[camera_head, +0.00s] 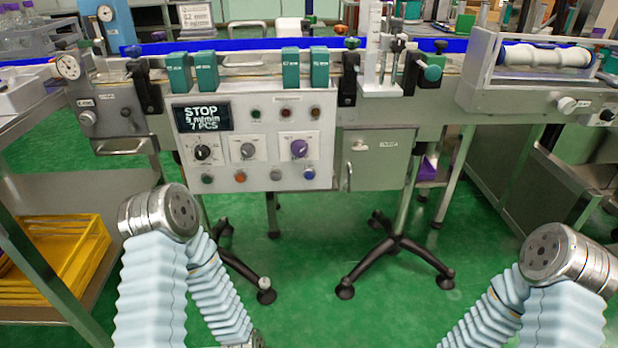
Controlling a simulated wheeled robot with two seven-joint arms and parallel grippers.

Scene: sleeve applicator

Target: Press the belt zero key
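The control panel (254,140) is a pale plate on the front of the conveyor machine. Its dark display (203,117) reads STOP, 9 m/min and 7 PCS. Below are a black knob (203,152), a grey knob (248,150) and a purple knob (299,148). The bottom row has a green key (208,179), an orange key (240,176), a white key (275,175) and a blue key (309,174). Labels are too small to read, so I cannot tell which is belt zero. Only my bent, sleeved arms show, low at left and right; both grippers are out of view.
Several small lamps or buttons (285,112) line the panel's top. A grey cabinet (378,159) adjoins it at right. A yellow crate (62,258) sits on the left cart's shelf. Black-footed stands (394,240) rest on green floor. The space before the panel is clear.

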